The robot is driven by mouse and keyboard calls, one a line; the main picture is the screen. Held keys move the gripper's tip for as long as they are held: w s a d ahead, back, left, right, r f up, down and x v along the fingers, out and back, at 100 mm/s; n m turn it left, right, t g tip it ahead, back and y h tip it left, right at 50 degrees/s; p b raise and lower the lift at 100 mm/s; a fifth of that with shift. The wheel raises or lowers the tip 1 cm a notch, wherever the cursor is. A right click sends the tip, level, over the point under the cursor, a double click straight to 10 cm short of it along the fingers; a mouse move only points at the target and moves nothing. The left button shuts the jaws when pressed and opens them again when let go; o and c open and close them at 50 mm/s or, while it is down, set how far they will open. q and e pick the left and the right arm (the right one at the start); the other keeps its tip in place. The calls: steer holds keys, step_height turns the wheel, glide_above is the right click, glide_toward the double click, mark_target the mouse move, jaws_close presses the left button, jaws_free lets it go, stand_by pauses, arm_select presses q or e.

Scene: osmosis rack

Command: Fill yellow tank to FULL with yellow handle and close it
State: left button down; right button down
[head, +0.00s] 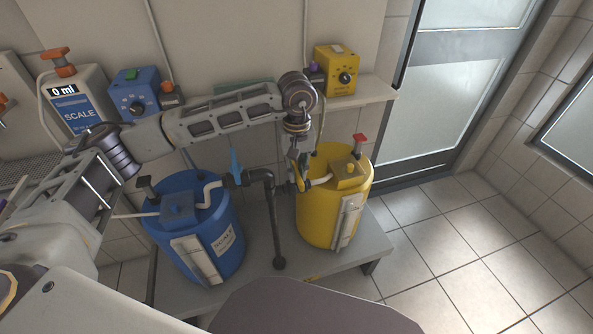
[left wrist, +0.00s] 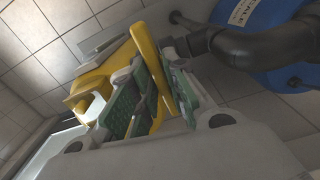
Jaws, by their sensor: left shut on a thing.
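The yellow tank (head: 316,222) stands on the low grey bench, with a pale level gauge (head: 347,222) on its front; the level and FULL mark are too small to read. My left gripper (head: 301,178) is at the tank's left side, shut on the yellow handle (head: 302,185), where the pipe meets the tank. In the left wrist view the yellow handle (left wrist: 160,75) lies between the green finger pads of my left gripper (left wrist: 155,95). The tank (left wrist: 92,82) is partly hidden behind the fingers. My right gripper is not in view.
A blue tank (head: 230,255) with a blue handle (head: 236,168) stands left of a dark pipe (head: 274,215). Tiled floor at right is clear.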

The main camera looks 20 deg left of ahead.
mark_target(296, 171)
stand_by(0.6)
arm_select(q)
steer(key=c, duration=1.5)
jaws_free()
step_height(296, 171, up, 12)
